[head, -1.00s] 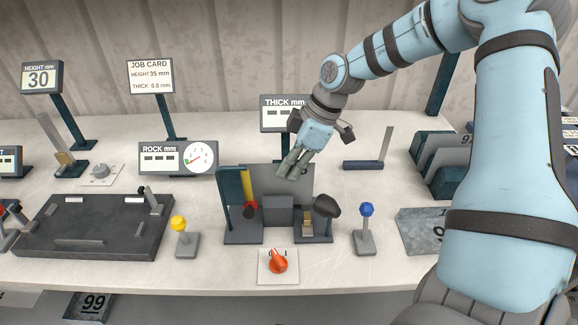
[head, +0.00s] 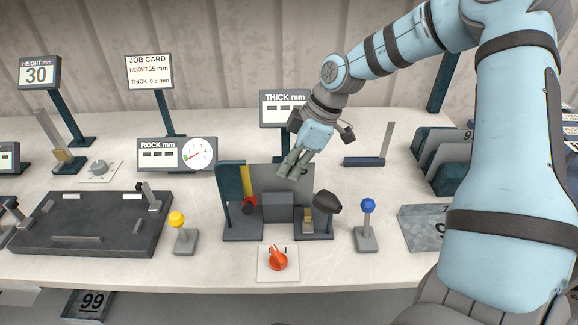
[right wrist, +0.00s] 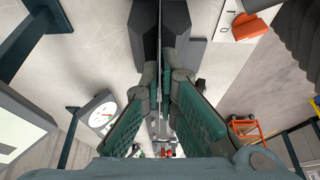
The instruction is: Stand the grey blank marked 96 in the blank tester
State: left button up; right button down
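A grey blank (head: 266,176) stands upright at the back of the blank tester (head: 232,229); no number shows on the side I see. My right gripper (head: 288,170) is over the blank's top edge, with its fingertips overlapping it. In the right wrist view the gripper's fingers (right wrist: 160,82) are close together on a thin edge-on sheet. The tester's grey block (head: 278,207) hides the blank's lower edge, so I cannot tell how it is seated. My left gripper is in neither view.
An orange dial (head: 278,258) is in front of the tester. A yellow-topped post (head: 177,220) and a blue-topped post (head: 367,207) flank it. A blank (head: 416,217) lies at right, partly behind my arm. A rack (head: 428,142) holds sheets. THICK (head: 272,109) and ROCK (head: 157,155) displays show dashes.

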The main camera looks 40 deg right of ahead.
jog(key=shift+f+b, duration=0.8)
jog(key=shift+f, duration=0.05)
jog(key=c, duration=1.7)
grip_release()
jog(key=v, duration=1.2)
jog(key=shift+a, duration=0.1)
